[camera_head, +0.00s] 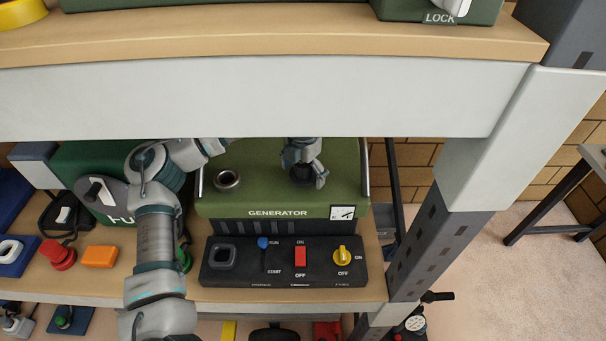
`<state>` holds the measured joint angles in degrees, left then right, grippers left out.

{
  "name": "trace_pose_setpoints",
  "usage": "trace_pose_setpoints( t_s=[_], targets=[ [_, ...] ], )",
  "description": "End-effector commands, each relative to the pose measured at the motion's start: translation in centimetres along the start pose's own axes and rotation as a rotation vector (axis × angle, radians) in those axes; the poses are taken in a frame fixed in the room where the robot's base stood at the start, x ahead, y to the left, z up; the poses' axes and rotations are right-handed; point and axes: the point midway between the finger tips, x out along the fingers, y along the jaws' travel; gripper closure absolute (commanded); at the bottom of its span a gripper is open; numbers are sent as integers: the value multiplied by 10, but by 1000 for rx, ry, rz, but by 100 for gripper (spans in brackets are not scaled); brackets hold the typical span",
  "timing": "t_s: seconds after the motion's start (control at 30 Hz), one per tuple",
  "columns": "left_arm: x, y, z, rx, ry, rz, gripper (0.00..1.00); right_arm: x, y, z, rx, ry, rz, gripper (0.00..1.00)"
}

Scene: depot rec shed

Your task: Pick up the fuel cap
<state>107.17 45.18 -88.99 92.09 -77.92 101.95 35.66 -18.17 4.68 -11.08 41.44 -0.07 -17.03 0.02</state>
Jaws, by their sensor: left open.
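The green generator (275,194) stands on the lower shelf. A dark round piece that looks like the fuel cap (307,174) is on its top, right of centre. My left gripper (303,166) is open just above and around this piece, pointing down, and partly covers it. I cannot tell whether the fingers touch it. A round filler neck (228,179) with a dark opening is on the generator top, left of the gripper. My right gripper is not in view.
The upper shelf's pale front edge (260,98) hangs close over the generator and hides part of my left arm. A control panel (284,262) with switches stands in front. A grey upright post (440,245) is at the right. A red knob (57,256) and an orange block (99,257) sit at the left.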

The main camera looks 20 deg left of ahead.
Motion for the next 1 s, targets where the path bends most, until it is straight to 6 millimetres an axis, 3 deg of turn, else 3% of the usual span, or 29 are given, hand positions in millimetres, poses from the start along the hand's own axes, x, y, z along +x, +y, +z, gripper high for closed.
trace_pose_setpoints(
  t_s=[0.13, 0.37, 0.77, 1.0],
  targets=[
    [0, -1, 0, 1, 0, 1, 0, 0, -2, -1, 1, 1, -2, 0],
    [-1, -3, 1, 1, 0, 2, 57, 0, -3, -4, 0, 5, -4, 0],
    [-4, -1, 0, 1, -2, 0, 58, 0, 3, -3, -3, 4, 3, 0],
    [-29, -1, 1, 2, -4, 1, 58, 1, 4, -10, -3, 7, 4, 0]
  ],
)
